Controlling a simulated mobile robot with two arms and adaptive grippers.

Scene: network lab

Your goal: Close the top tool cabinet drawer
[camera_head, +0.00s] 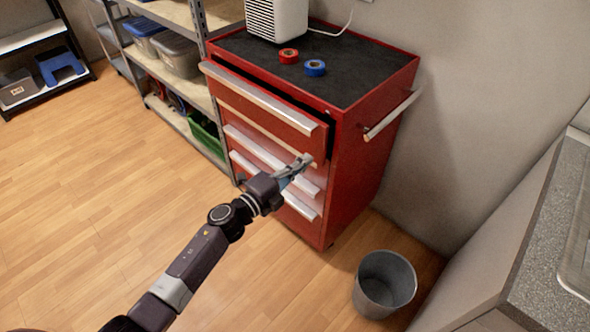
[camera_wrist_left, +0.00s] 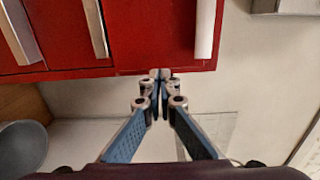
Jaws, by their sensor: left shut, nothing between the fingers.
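The red tool cabinet (camera_head: 352,165) stands against the wall in the head view. Its top drawer (camera_head: 265,113), with a long pale handle (camera_head: 262,97), sticks out a little from the front, leaving a dark gap under the cabinet top. The lower drawers look flush. My left gripper (camera_head: 304,161) is shut and empty. In the head view it appears below the top drawer's right end, near the cabinet's front right edge. In the left wrist view the shut fingertips (camera_wrist_left: 160,74) overlap the edge of the red front; I cannot tell whether they touch it. My right gripper is out of view.
A red tape roll (camera_head: 289,56), a blue tape roll (camera_head: 315,68) and a white device (camera_head: 277,18) sit on the black cabinet top. A side handle (camera_head: 392,116) juts out right. A grey bin (camera_head: 385,284) stands front right. Shelving (camera_head: 178,62) adjoins left; the left floor is clear.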

